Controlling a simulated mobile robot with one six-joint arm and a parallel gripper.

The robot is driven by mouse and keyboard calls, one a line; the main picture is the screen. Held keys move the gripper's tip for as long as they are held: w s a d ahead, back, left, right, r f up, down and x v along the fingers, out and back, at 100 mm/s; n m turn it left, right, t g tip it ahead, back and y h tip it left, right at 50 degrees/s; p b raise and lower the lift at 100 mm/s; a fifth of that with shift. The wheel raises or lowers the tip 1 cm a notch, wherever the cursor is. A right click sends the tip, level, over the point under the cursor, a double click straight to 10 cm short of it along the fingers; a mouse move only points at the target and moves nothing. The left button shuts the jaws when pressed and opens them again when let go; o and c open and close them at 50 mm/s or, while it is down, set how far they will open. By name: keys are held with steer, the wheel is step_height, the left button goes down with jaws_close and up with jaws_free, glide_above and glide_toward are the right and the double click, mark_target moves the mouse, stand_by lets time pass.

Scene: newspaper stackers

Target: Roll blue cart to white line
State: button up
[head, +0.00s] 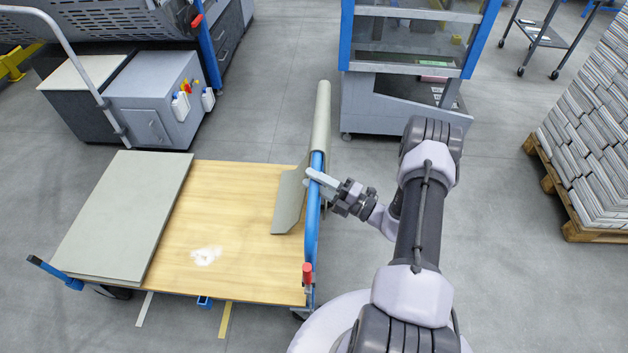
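The blue cart has a wooden deck (235,195) and a blue tubular handle (312,225) at its right end. My gripper (316,181) is at this handle, coming from the right. One pale finger lies across the blue tube; the other is mostly hidden, so I cannot tell whether the grip is closed. A white line (145,308) shows on the floor just beyond the cart's front edge, at the lower left. The deck hides where it runs further.
A grey board (125,215) lies on the deck's left part; a grey-green sheet (290,200) is by the handle. A yellow line (225,320) lies right of the white one. A grey cabinet (155,100), a blue-framed machine (405,75) and a loaded pallet (585,225) stand around.

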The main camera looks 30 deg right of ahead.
jaws_close()
stand_by(1.2)
